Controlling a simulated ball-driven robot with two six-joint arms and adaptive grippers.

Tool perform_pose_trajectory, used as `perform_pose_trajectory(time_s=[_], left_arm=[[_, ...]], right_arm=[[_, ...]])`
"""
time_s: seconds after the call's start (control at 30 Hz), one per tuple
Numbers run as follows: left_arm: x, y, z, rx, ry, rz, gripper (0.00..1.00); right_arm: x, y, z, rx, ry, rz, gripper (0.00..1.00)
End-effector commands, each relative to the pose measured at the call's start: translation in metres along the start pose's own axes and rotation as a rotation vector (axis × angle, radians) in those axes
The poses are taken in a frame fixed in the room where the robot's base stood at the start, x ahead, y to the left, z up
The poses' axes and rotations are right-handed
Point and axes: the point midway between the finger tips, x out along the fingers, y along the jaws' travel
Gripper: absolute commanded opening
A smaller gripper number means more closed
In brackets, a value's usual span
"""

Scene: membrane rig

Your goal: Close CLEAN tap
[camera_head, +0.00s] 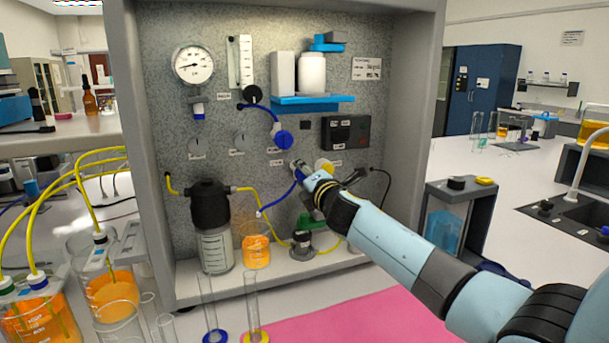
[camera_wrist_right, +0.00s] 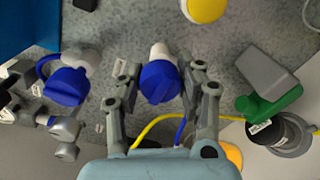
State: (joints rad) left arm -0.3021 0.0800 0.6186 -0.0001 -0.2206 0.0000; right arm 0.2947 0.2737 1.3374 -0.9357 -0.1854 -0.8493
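My right arm reaches from the lower right to the panel in the head view, with its gripper (camera_head: 305,168) close to the panel face. In the right wrist view, the gripper (camera_wrist_right: 162,78) is open, with a finger on either side of a blue tap handle (camera_wrist_right: 160,82) on a white stem. Gaps show between the handle and both fingers. A second blue tap handle (camera_wrist_right: 67,86) lies left of the fingers; a blue round handle (camera_head: 284,140) shows above the gripper in the head view. The small labels are unreadable, so I cannot tell which tap is CLEAN. My left gripper is out of view.
A yellow knob (camera_wrist_right: 206,8) and a green handle (camera_wrist_right: 275,103) are near the gripper. Below are a black-capped bottle (camera_head: 215,245) and an orange beaker (camera_head: 256,247). A blue shelf (camera_head: 312,101) is above. Two cylinders stand in front, beside a pink mat (camera_head: 345,322).

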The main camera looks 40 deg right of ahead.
Motion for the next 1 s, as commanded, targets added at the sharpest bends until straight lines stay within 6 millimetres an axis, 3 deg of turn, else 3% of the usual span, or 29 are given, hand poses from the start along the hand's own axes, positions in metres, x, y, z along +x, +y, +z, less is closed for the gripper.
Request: perform_pose_trajectory(time_s=[0.03, 0.17, 0.57, 1.0], left_arm=[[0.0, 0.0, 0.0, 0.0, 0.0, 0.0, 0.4], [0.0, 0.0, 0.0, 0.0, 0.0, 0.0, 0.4], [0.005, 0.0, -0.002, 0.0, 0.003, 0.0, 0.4], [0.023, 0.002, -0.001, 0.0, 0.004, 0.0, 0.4]], right_arm=[[0.0, 0.0, 0.0, 0.0, 0.0, 0.0, 0.21], [0.0, 0.0, 0.0, 0.0, 0.0, -0.001, 0.04], [0.0, -0.002, 0.0, 0.083, -0.001, -0.001, 0.04], [0.0, -0.003, -0.001, 0.45, -0.001, -0.001, 0.04]])
